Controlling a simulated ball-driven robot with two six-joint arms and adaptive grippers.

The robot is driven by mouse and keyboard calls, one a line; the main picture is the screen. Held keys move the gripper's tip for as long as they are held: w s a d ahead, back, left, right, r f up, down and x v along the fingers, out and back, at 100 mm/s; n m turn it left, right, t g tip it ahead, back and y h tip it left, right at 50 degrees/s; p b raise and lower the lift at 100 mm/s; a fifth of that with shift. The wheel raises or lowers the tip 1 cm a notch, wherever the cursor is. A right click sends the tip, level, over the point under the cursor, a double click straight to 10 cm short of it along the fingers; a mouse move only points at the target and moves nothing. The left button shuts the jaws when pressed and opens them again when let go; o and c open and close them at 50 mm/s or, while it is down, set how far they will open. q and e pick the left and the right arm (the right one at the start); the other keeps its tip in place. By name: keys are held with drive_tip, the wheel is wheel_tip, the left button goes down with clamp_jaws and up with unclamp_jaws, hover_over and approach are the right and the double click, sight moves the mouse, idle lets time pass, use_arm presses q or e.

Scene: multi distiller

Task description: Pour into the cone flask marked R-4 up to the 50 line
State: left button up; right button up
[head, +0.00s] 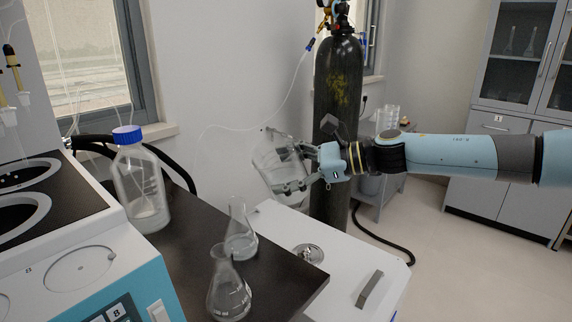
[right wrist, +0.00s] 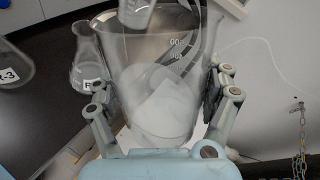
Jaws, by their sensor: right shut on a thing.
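My right gripper (head: 305,165) is shut on a large clear beaker (head: 276,158). It holds the beaker tilted in the air, right of the flasks and above the white cabinet. In the right wrist view the beaker (right wrist: 150,75) sits between both fingers (right wrist: 160,95), with graduation marks and a pale, cloudy lower part; its liquid level is unclear. Two cone flasks, a front one (head: 228,290) and a rear one (head: 240,240), stand on the dark bench. One flask (right wrist: 88,65) shows a label starting with R; another (right wrist: 12,65) shows "-3". No full R-4 label is readable. My left gripper is out of view.
A blue-capped bottle (head: 140,185) stands on the dark bench (head: 185,250) behind the flasks. A blue and white machine (head: 85,265) is at the left. A black gas cylinder (head: 338,105) stands behind my right gripper. The white cabinet top (head: 345,262) has free room.

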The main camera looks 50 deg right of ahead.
drive_tip(key=shift+a+f+m+t+y+b, duration=0.35)
drive_tip(key=shift+f+m+y+b, duration=0.1)
drive_tip(key=shift+f+m+b, duration=0.15)
drive_tip(key=shift+a+f+m+t+y+b, duration=0.35)
drive_tip(key=shift+f+m+y+b, duration=0.1)
drive_tip(key=shift+f+m+b, duration=0.15)
drive_tip(key=shift+r, duration=0.15)
